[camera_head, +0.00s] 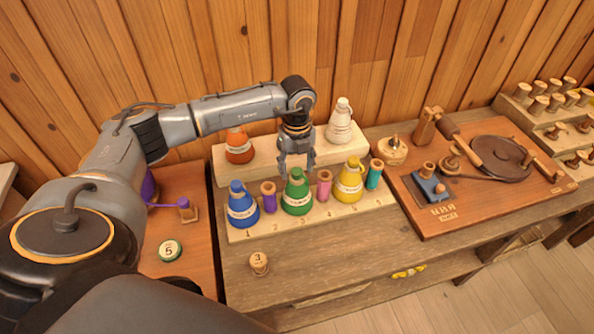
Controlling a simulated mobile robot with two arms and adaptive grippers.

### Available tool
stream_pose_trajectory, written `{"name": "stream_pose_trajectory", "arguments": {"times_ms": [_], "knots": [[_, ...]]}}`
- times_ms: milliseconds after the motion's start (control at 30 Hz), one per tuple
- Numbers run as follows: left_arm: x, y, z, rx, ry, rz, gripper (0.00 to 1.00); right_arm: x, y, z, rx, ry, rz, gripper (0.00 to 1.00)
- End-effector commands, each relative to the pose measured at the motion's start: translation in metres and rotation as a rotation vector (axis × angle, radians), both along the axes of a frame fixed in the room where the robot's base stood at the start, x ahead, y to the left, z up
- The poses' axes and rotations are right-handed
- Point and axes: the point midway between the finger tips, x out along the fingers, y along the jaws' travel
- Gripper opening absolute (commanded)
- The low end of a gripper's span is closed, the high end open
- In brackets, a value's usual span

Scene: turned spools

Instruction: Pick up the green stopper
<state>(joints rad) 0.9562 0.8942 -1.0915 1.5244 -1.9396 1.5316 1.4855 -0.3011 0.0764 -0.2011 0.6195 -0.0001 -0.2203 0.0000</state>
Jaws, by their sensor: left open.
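The green stopper (296,174) tops a green conical bottle (297,199) with a pale label, at the front step of a wooden stand. My left gripper (297,170) points down right above it, open and empty. Its fingertips show to the left and right of the stopper's top; I cannot tell whether they touch it. My right gripper is not in view.
A blue bottle (241,208) and purple spool (268,197) stand left of the green bottle; a pink spool (323,186) and yellow bottle (349,181) stand right. Orange (238,150) and white (340,122) bottles stand on the back step. A wooden board (425,218) with tools lies right.

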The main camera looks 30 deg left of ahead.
Motion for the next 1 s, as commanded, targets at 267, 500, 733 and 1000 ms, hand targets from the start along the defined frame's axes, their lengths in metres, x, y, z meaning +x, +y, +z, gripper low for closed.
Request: {"name": "stream_pose_trajectory", "arguments": {"times_ms": [267,500,733,1000], "knots": [[0.000,0.000,0.000,-0.001,0.001,-0.001,0.23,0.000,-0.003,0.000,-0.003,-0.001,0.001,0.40],[0.000,0.000,0.000,-0.001,0.001,0.000,0.16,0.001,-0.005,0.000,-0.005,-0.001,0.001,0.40],[0.000,0.000,0.003,-0.001,-0.001,-0.001,0.16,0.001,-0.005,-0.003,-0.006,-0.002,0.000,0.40],[-0.001,-0.003,0.033,-0.002,-0.005,-0.003,0.16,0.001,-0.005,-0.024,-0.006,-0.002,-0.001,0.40]]}}
